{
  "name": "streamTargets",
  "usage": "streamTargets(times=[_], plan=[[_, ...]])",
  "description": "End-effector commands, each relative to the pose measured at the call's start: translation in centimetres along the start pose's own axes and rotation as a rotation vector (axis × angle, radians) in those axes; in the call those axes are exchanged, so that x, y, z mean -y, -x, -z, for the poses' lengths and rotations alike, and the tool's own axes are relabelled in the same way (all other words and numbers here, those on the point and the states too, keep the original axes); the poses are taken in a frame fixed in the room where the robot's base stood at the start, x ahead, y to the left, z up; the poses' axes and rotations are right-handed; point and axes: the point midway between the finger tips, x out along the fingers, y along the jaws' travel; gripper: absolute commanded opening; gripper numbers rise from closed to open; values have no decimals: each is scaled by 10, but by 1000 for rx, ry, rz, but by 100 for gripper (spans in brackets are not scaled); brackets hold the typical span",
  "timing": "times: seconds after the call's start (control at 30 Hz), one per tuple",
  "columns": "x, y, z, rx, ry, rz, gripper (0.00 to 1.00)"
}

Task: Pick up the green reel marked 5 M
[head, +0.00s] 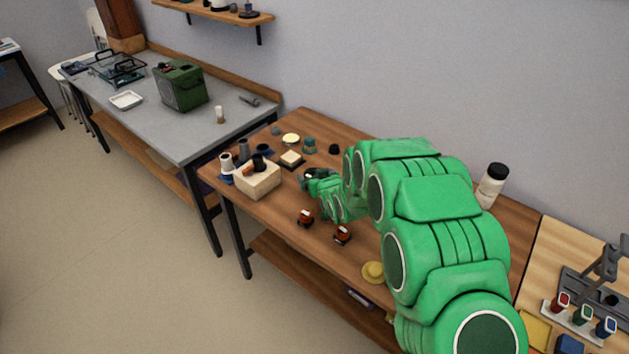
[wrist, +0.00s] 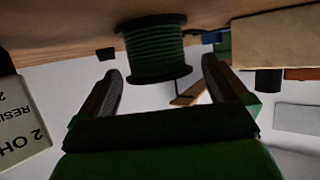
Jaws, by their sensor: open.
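A dark reel wound with green (wrist: 155,48) shows in the wrist view, upside down against the brown table top. No 5 M mark is readable on it. My gripper (wrist: 162,70) is open, with one finger on each side of the view. The reel appears between and just beyond the fingertips, and nothing is gripped. In the head view my gripper (head: 309,176) is low over the wooden table, partly dark and small. A small green item (head: 309,146) stands behind it; I cannot tell whether it is the same reel.
A pale wooden box (head: 258,182) stands left of my gripper. A cream block (head: 291,159) is close behind it. A box lettered "2 OH" (wrist: 20,125) is at the wrist view's left. A white bottle (head: 490,190) stands right.

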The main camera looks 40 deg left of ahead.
Motion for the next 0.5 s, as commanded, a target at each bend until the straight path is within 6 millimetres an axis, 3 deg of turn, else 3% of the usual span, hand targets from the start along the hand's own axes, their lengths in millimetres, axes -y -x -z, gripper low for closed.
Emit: streamTargets(times=[0.23,0.5], plan=[[0,-1,0,1,0,0,98],[0,-1,0,1,0,0,57]])
